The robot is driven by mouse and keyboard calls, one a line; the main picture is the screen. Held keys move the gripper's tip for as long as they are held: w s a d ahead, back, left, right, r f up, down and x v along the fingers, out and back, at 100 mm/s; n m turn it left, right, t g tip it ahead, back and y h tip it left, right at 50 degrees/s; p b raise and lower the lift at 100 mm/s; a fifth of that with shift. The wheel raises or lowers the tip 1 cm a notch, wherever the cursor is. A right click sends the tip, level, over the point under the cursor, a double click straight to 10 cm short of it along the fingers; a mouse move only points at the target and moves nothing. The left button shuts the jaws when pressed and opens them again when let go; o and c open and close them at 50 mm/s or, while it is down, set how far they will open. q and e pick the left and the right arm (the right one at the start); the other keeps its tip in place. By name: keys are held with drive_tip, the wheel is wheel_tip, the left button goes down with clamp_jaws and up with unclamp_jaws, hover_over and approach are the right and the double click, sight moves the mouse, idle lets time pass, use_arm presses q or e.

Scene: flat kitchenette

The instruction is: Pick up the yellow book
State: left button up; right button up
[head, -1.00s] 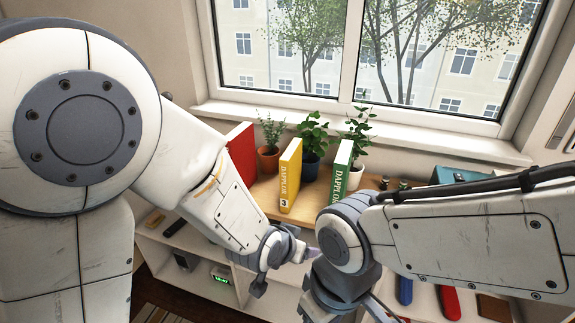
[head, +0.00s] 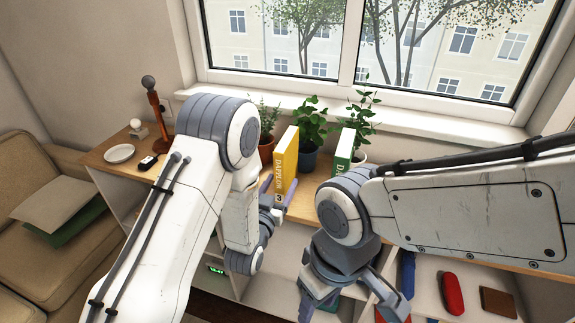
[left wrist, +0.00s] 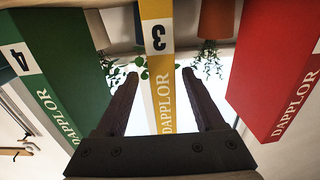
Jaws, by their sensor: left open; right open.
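The yellow book (head: 286,158) stands upright on the wooden top, its spine, marked 3, facing me; it also shows in the left wrist view (left wrist: 158,28). My left gripper (head: 279,190) is open at the lower part of the spine. In the left wrist view its fingers (left wrist: 159,74) show on either side of the spine, not visibly touching it; how deep the book sits between them I cannot tell. My right gripper (head: 348,308) is open and empty, low in front of the shelf unit.
A green book (head: 344,151) stands right of the yellow one. A red book (left wrist: 280,70) stands on its other side, hidden by my left arm in the head view. Potted plants (head: 309,130) stand close behind. A white plate (head: 119,153) lies far left.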

use_arm(q)
drive_tip(key=shift+x, duration=0.8)
drive_tip(key=p+x, duration=0.1)
drive_tip(key=x, duration=0.1)
drive_tip(key=p+x, duration=0.1)
drive_tip(key=x, duration=0.1)
drive_tip(key=shift+w+a+f, duration=0.15)
drive_tip(key=shift+a+f, duration=0.05)
drive_tip(key=shift+w+d+f, duration=0.1)
drive_tip(key=shift+w+d, duration=0.1)
drive_tip(key=shift+w, duration=0.25)
clamp_jaws()
